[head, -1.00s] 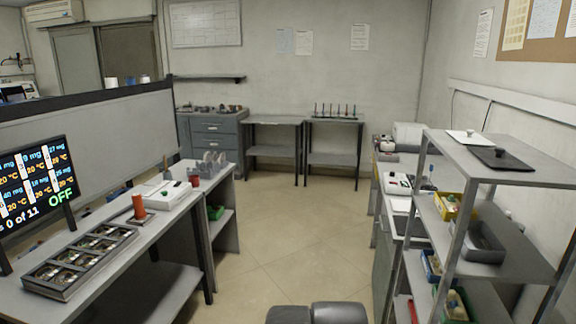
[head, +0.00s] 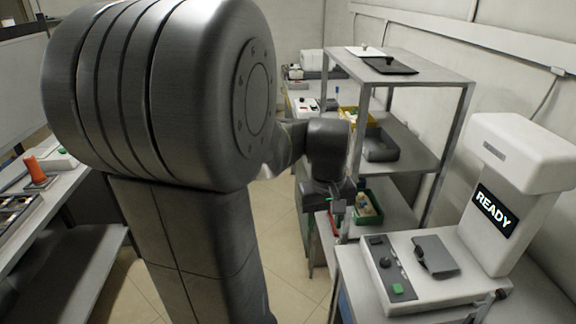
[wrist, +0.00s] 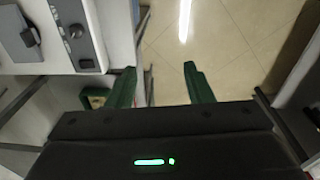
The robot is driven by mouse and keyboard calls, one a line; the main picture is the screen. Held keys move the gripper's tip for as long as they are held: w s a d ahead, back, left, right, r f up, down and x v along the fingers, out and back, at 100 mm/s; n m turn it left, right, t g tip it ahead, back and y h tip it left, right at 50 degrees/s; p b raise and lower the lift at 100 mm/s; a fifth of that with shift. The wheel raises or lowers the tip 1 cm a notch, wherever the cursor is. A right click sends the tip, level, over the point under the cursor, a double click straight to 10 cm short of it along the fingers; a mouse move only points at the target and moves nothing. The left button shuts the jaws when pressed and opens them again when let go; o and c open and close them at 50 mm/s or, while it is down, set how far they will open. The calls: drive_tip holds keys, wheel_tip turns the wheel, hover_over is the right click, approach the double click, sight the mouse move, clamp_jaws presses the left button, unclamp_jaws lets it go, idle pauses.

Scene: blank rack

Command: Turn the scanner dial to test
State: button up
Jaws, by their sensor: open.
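The scanner (head: 508,150) is a white machine at the right in the head view, with a lit screen (head: 493,209) reading READY. Its base has a dark control strip with a green button (head: 398,289) at the near end. A round dark knob (head: 386,262), apparently the dial, is mid-strip and also shows in the wrist view (wrist: 75,31); its setting is too small to read. Another dark control (head: 376,240) is at the far end. My gripper (wrist: 161,78) is open and empty, its green fingers pointing past the strip's end, beside the scanner and touching nothing.
A dark flap-like piece (head: 437,254) lies on the scanner base. A metal rack (head: 452,75) with bins stands beyond, close to my gripper. A workbench (head: 84,205) runs along the left. Open tiled floor (wrist: 225,28) shows between.

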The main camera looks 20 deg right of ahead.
drive_tip(key=d, duration=0.9)
drive_tip(key=m+b, duration=0.1)
hover_over(385, 261)
wheel_tip(385, 261, down, 2)
drive_tip(key=shift+g+y, duration=0.3)
wheel_tip(385, 261, down, 14)
drive_tip(key=shift+d+r, duration=0.1)
drive_tip(key=shift+r, duration=0.15)
drive_tip(key=shift+c, duration=0.2)
drive_tip(key=c, duration=1)
